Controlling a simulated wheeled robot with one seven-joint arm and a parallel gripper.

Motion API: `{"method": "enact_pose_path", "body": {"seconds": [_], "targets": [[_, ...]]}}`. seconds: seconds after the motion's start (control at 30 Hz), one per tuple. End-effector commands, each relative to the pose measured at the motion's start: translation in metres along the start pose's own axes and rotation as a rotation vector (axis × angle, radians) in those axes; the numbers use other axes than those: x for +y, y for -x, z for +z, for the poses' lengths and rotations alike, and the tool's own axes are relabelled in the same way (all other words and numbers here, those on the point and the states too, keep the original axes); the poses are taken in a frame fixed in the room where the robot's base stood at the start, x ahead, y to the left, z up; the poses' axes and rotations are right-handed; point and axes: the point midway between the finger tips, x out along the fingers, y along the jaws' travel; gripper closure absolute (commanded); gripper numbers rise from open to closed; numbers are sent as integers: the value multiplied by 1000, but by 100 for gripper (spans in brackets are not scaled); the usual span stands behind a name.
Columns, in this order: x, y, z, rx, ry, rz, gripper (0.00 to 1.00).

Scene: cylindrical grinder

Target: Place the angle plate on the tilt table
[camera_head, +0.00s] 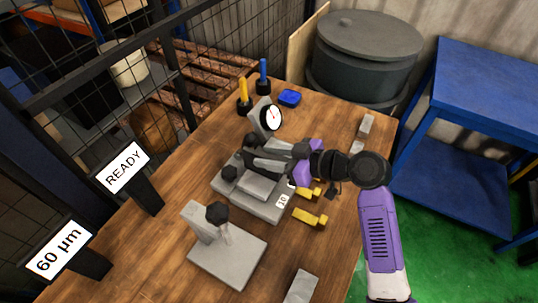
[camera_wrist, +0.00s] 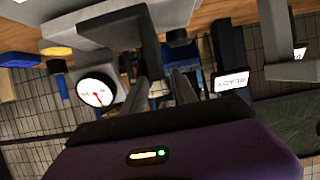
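My wrist and fingers hide part of the tilt table.
A dial gauge (camera_head: 271,118) stands behind the tilt table. Yellow blocks (camera_head: 309,216) lie to its right. A READY sign (camera_head: 126,168) and a 60 µm sign (camera_head: 59,248) line the left edge. A small grey block (camera_head: 301,287) lies at the front.

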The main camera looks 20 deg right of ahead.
Motion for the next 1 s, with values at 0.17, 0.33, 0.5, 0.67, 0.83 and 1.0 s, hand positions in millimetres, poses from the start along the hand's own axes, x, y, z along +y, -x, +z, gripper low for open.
{"method": "enact_pose_path", "body": {"seconds": [0.17, 0.33, 0.5, 0.67, 0.83, 1.0], "targets": [[1, 12, 0, 1, 0, 3, 66], [1, 44, 1, 1, 0, 5, 66], [1, 79, 1, 1, 1, 4, 66], [1, 104, 0, 1, 0, 3, 66], [0, 118, -1, 1, 0, 0, 66], [0, 121, -1, 0, 0, -1, 66]]}}
